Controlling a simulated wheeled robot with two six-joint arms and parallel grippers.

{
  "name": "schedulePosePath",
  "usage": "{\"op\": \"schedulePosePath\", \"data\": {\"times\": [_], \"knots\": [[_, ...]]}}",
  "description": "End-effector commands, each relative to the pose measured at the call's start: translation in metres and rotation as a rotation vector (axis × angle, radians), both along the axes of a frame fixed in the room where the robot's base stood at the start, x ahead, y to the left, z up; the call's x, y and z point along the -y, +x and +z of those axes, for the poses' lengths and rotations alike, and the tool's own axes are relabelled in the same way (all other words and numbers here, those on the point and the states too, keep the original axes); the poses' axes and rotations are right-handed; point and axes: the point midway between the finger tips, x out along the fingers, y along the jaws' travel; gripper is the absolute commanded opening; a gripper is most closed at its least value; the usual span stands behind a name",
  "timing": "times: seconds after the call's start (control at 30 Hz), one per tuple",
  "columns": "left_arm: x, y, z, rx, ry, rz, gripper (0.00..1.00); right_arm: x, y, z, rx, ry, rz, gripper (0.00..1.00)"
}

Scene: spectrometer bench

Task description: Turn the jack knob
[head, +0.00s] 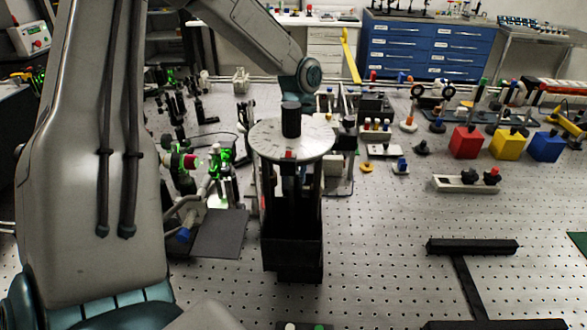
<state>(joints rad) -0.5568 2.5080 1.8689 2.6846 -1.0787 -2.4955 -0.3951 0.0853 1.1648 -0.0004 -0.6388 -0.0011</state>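A dark flat plate (220,233) lies left of the middle of the bench, with a small blue knob-like part (185,235) at its left edge. It may be the jack and its knob, but I cannot tell for sure. My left arm fills the left side of the head view and bends over the top to a teal joint (308,75) above the bench. Its gripper is not visible beyond that joint. My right gripper is not in view.
A tall dark stand with a pale marked disc (265,140) and black cylinder (291,119) rises mid-bench. Green-lit optics (220,170) stand left of it. Red (466,143), yellow (507,146) and blue (546,147) blocks stand right. The perforated right-centre surface (385,235) is mostly clear.

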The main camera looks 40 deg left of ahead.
Motion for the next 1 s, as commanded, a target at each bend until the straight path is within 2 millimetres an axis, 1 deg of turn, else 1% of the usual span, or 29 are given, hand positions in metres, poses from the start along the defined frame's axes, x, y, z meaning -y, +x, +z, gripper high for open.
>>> {"op": "schedulePosePath", "data": {"times": [0.13,0.3,0.8,0.83,0.93,1.0], "knots": [[0.0009,-0.001,-0.0025,-0.005,0.0,-0.068,0.0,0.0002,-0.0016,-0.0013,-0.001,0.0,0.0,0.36],[0.0011,-0.001,-0.0027,-0.004,-0.001,-0.111,0.0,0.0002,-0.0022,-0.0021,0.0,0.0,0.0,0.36],[0.0012,-0.0009,-0.0027,-0.004,-0.002,-0.129,0.0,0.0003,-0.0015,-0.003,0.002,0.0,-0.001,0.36],[0.0012,-0.0009,-0.0027,-0.004,-0.002,-0.129,0.25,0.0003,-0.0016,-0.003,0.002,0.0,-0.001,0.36],[0.0011,-0.0008,-0.0023,-0.003,-0.001,-0.129,0.45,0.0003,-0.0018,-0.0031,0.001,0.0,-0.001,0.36],[0.001,-0.0004,-0.0019,-0.002,-0.001,-0.129,0.45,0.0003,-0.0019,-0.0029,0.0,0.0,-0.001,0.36]]}}
